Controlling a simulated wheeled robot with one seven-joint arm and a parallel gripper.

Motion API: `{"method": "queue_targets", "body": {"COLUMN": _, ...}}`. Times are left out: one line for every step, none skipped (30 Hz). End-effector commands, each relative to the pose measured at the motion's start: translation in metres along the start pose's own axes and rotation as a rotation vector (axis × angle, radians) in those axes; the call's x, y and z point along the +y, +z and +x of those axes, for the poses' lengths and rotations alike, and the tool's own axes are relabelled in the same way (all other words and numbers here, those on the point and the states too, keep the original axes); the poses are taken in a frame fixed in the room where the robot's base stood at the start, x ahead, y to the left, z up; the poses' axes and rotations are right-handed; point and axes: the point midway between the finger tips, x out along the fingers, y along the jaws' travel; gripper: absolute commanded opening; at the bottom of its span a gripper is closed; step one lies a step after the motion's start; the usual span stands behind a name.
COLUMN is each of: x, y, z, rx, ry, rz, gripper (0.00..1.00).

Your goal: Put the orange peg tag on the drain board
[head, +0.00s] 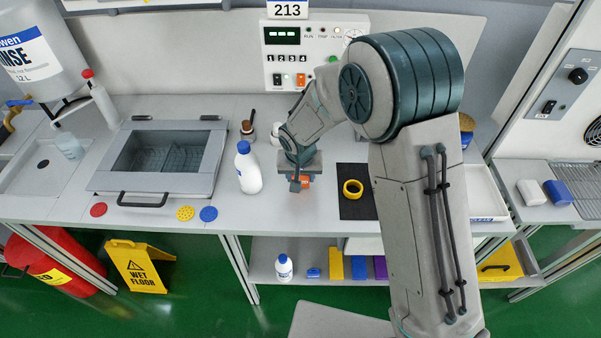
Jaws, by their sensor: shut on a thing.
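My gripper (298,187) points down low over the middle of the bench. It is shut on a small orange piece, the orange peg tag (305,182), of which only a part shows beside the fingers. From this view I cannot tell whether the tag touches the bench top. No surface is clearly marked as the drain board. A pale recessed board with a dark drain hole (42,166) lies at the far left, and a wire rack (570,176) lies at the far right.
A white bottle with a blue cap (248,168) stands just left of my gripper. A lidded basin (206,182) and red, yellow and blue discs are further left. My arm hides part of the right bench.

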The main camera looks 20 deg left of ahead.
Motion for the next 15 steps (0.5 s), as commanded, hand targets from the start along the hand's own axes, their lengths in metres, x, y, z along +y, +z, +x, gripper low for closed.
{"method": "queue_targets", "body": {"x": 0.0001, "y": 0.0002, "z": 0.0012, "rx": 0.0, "ry": 0.0, "rz": 0.0, "gripper": 0.23}}
{"method": "queue_targets", "body": {"x": 0.0001, "y": 0.0002, "z": 0.0017, "rx": 0.001, "ry": 0.0, "rz": 0.001, "gripper": 0.23}}
{"method": "queue_targets", "body": {"x": 0.0002, "y": 0.0001, "z": 0.0018, "rx": 0.001, "ry": 0.0, "rz": 0.001, "gripper": 0.23}}
{"method": "queue_targets", "body": {"x": 0.0001, "y": 0.0, "z": 0.0017, "rx": 0.001, "ry": -0.001, "rz": 0.001, "gripper": 0.23}}
{"method": "queue_targets", "body": {"x": 0.0001, "y": 0.0, "z": 0.0017, "rx": 0.001, "ry": -0.001, "rz": 0.001, "gripper": 0.23}}
{"method": "queue_targets", "body": {"x": 0.0002, "y": 0.0, "z": 0.0017, "rx": 0.001, "ry": -0.001, "rz": 0.001, "gripper": 0.23}}
{"method": "queue_targets", "body": {"x": 0.0002, "y": 0.0, "z": 0.0017, "rx": 0.001, "ry": 0.0, "rz": 0.001, "gripper": 0.23}}
{"method": "queue_targets", "body": {"x": 0.0002, "y": 0.0001, "z": 0.002, "rx": 0.001, "ry": 0.0, "rz": 0.001, "gripper": 0.23}}
{"method": "queue_targets", "body": {"x": 0.0001, "y": 0.0003, "z": 0.003, "rx": 0.001, "ry": 0.0, "rz": 0.001, "gripper": 0.23}}
{"method": "queue_targets", "body": {"x": 0.0001, "y": 0.0006, "z": 0.004, "rx": 0.001, "ry": 0.0, "rz": 0.001, "gripper": 0.23}}
{"method": "queue_targets", "body": {"x": 0.0001, "y": 0.0008, "z": 0.005, "rx": 0.001, "ry": 0.0, "rz": 0.001, "gripper": 0.23}}
{"method": "queue_targets", "body": {"x": 0.0001, "y": 0.001, "z": 0.006, "rx": 0.001, "ry": 0.0, "rz": 0.001, "gripper": 0.23}}
{"method": "queue_targets", "body": {"x": 0.0002, "y": 0.0006, "z": 0.0043, "rx": 0.001, "ry": 0.0, "rz": 0.001, "gripper": 0.53}}
{"method": "queue_targets", "body": {"x": 0.0002, "y": 0.0005, "z": 0.004, "rx": 0.001, "ry": 0.0, "rz": 0.001, "gripper": 0.61}}
{"method": "queue_targets", "body": {"x": 0.0002, "y": 0.0005, "z": 0.0039, "rx": 0.001, "ry": 0.0, "rz": 0.001, "gripper": 0.67}}
